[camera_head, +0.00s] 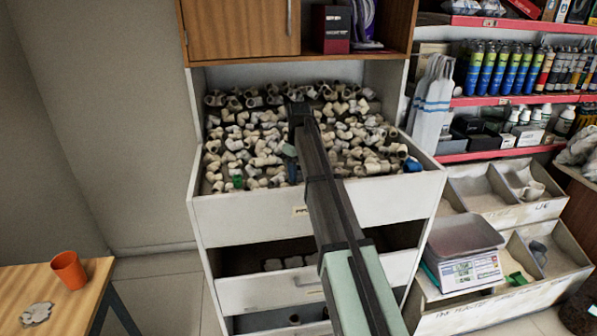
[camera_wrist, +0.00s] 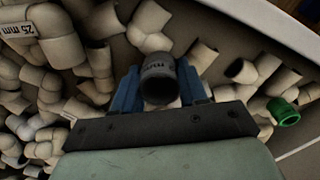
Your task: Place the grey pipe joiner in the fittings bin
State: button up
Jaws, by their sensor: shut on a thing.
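A grey pipe joiner (camera_wrist: 158,79), a short dark-grey tube with its open end showing, sits between the blue fingers of my gripper (camera_wrist: 160,92) in the wrist view. The fingers are shut on it. In the head view my gripper (camera_head: 291,165) is over the wide white fittings bin (camera_head: 250,215), a top drawer full of loose cream pipe fittings; my arm hides part of it. The joiner is small and hard to make out there. Fittings lie below and around the joiner in the wrist view; I cannot tell whether it touches them.
A green fitting (camera_wrist: 283,111) lies among the pale ones on the right of the wrist view. Lower drawers (camera_head: 262,292) stand open below. At right are a scale (camera_head: 466,255), sloped bins (camera_head: 550,268) and shelves of bottles. An orange cup (camera_head: 69,270) stands on a table at left.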

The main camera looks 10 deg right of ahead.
jog(key=shift+f, duration=0.1)
jog(key=o, duration=1)
jog(key=shift+o, duration=0.2)
notch_tip(320, 180, up, 12)
jog(key=shift+r, duration=0.2)
